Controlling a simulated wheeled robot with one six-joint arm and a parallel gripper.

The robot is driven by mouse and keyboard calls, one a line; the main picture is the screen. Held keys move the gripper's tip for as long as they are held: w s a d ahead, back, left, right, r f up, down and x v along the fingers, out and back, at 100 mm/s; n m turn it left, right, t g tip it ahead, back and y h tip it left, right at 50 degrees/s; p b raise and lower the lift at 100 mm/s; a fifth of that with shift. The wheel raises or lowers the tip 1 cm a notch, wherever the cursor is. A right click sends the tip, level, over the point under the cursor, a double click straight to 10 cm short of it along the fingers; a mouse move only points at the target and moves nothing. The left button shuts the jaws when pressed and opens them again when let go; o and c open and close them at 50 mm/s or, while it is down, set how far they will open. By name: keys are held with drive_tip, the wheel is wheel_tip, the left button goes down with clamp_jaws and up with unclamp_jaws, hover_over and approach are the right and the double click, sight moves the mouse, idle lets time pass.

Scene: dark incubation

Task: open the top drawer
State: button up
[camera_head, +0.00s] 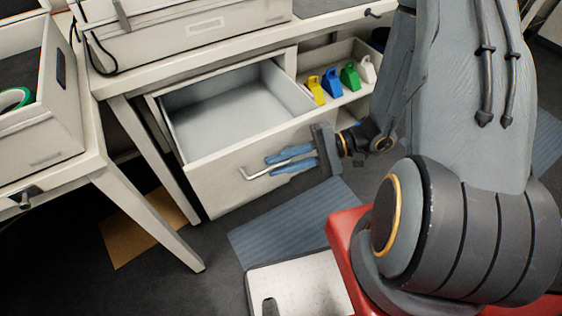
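The top drawer (218,187) under the white workbench is pulled out, and its empty grey inside shows. A thin metal bar handle (253,174) is on its front. My gripper (268,166), with two blue fingers, reaches in from the right at the drawer front. The fingers are close together, one above and one below the handle, and look closed on it. The right part of the handle is hidden by the fingers.
An open shelf right of the drawer holds yellow (316,90), blue (331,82), green (350,76) and white (367,69) small items. A second table (85,170) stands at left. A blue striped mat (290,225) lies on the floor below.

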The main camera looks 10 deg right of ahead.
drive_tip(key=shift+d, duration=0.1)
drive_tip(key=b+v, duration=0.1)
drive_tip(key=v, duration=0.6)
drive_tip(key=shift+d, duration=0.35)
drive_tip(key=s+r+n+g+h+p, duration=0.1)
drive_tip(key=s+r+n+g+h, duration=0.45)
drive_tip(key=h, duration=0.35)
drive_tip(key=w+r+n+t+h+p, duration=0.1)
drive_tip(key=w+r+t+h, duration=0.3)
drive_tip(key=r, duration=0.4)
drive_tip(key=shift+w+d+t+h, duration=0.25)
drive_tip(key=shift+d+t+h, duration=0.2)
drive_tip(key=shift+h, duration=0.75)
